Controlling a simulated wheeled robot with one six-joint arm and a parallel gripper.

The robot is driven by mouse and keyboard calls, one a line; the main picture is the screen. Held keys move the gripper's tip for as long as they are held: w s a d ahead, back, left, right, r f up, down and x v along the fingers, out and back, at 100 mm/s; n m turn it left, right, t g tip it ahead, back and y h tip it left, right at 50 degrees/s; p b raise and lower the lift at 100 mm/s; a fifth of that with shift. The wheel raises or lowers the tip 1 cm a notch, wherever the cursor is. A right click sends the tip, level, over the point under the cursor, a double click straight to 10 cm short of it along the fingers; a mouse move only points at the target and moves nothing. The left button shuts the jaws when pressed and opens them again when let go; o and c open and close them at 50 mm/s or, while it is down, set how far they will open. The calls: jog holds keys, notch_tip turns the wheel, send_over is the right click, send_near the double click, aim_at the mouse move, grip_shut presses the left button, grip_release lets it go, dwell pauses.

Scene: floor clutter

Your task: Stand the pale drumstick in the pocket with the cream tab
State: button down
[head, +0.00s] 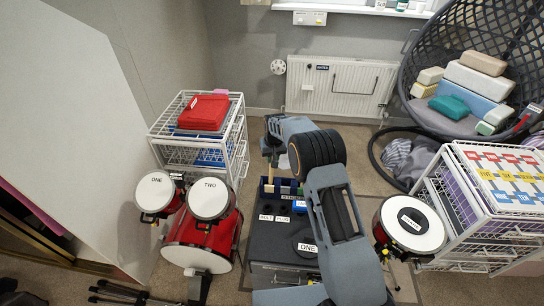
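A dark navy pocket holder (283,206) stands at the back end of the black-topped unit in the middle. My gripper (271,154) is above the left part of the holder, pointing down. A thin pale stick-like piece (270,174), perhaps the pale drumstick, shows just below my gripper, roughly upright. It is too small to tell whether my fingers hold it or whether its lower end is inside a pocket. My arm hides the right side of the holder.
Drums labelled ONE (154,190) and TWO (209,197) stand left of the black-topped unit (268,240). Another drum (412,224) stands right. White wire drawer racks stand at left (240,135) and right (440,190). A radiator (345,98) is behind.

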jog(key=c, duration=0.9)
grip_release()
jog(key=r, duration=0.4)
jog(key=s+r, duration=0.1)
jog(key=r, duration=0.8)
jog(key=shift+s+d+r+b, duration=0.25)
jog(key=shift+s+r+b, duration=0.05)
jog(key=shift+r+b, duration=0.1)
jog(key=shift+f, duration=0.1)
